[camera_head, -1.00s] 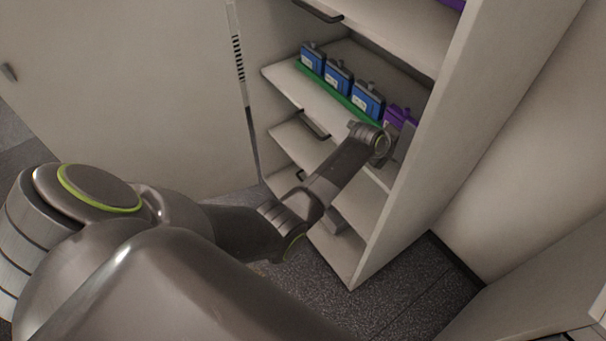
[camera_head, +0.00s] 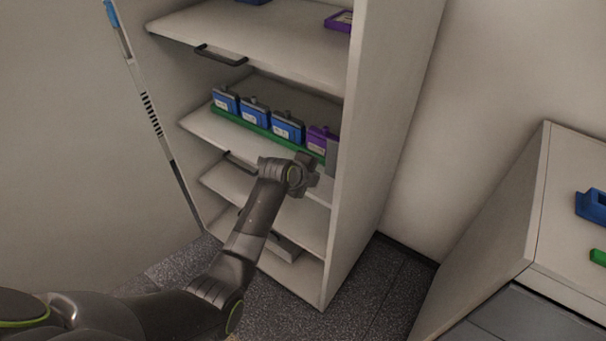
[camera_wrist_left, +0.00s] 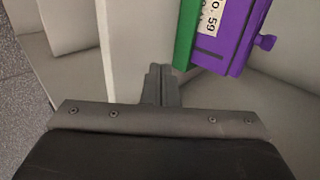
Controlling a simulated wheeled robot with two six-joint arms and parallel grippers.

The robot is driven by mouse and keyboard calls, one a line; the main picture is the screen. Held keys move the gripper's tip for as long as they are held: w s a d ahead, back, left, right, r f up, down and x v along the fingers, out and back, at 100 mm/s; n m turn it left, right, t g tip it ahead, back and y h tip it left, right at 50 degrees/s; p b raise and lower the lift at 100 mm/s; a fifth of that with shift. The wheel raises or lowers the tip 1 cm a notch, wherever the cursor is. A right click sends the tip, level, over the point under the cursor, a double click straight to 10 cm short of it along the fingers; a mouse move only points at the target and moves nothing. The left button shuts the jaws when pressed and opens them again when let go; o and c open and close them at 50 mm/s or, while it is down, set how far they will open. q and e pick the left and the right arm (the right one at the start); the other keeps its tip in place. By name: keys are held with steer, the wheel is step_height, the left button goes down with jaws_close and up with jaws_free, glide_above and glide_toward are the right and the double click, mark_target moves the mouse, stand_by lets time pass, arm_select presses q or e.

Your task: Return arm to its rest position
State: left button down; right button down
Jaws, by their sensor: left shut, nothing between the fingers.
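My left arm reaches in from the lower left to the open cabinet. My left gripper (camera_head: 312,180) is at the front edge of the middle shelf, just below the purple battery (camera_head: 317,138), and hides part of that edge. In the left wrist view its two fingers (camera_wrist_left: 161,84) are together with nothing between them. The purple battery (camera_wrist_left: 232,32), with a white label, stands beyond the fingertips on the green tray (camera_wrist_left: 186,36), apart from the gripper. My right gripper is not in view.
Several blue batteries (camera_head: 256,110) stand in a row on the green tray (camera_head: 250,127). The cabinet's side wall (camera_head: 372,130) is close right of the gripper. A shelf (camera_head: 250,40) is above, with lower shelves below. A counter (camera_head: 570,200) with blue and green items stands right.

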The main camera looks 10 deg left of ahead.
arm_select(q)
steer(key=v, duration=0.5)
steer(key=shift+s+a+r, duration=0.15)
steer(key=shift+s, duration=0.15)
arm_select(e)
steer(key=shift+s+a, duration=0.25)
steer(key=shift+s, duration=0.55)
